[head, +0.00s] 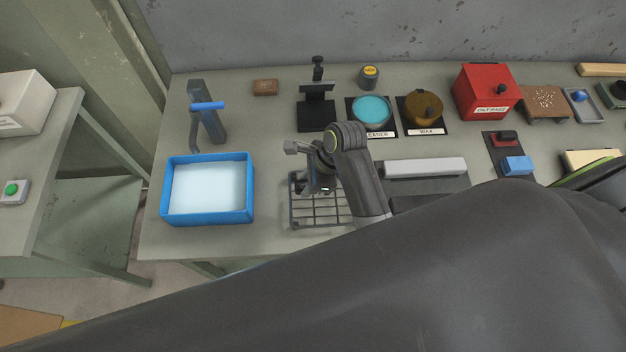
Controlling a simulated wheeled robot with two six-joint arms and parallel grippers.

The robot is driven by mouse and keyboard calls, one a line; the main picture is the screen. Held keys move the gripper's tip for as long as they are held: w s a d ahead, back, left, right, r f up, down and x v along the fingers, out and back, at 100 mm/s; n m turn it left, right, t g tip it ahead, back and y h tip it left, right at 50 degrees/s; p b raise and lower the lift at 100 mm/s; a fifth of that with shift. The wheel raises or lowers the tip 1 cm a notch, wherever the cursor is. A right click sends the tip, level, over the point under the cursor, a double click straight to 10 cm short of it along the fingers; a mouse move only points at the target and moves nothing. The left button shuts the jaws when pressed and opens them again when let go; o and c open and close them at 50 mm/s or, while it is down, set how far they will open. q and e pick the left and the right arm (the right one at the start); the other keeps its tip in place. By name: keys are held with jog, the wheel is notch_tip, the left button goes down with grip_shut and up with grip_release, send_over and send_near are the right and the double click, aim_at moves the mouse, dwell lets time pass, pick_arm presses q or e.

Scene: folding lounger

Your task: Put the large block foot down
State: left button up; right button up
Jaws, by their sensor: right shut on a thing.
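My right gripper (317,182) is over the wire rack (318,218) on the bench, just right of the blue basin. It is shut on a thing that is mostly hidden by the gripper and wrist. A small light grey piece (296,147) juts out to the left at the top of the gripper; I cannot tell whether it is the block foot or part of the gripper. I cannot tell whether the held thing touches the rack. My left gripper is out of view.
A blue basin (246,205) with pale liquid stands left of the rack, below a blue-handled tap (208,106). A black stand (317,113) and the teal (371,110) and brown (424,111) pots are behind. A grey bar (425,167) lies right. A dark shape blocks the foreground.

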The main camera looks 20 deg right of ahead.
notch_tip(320, 180, down, 4)
jog(key=shift+d+r+p, duration=0.1)
jog(key=shift+d+p, duration=0.05)
jog(key=shift+p, duration=0.2)
jog(key=shift+f, duration=0.45)
jog(key=shift+f, duration=0.15)
jog(key=o, duration=1)
jog(key=shift+o, duration=0.2)
jog(key=b+v, duration=0.1)
jog(key=v, duration=1.1)
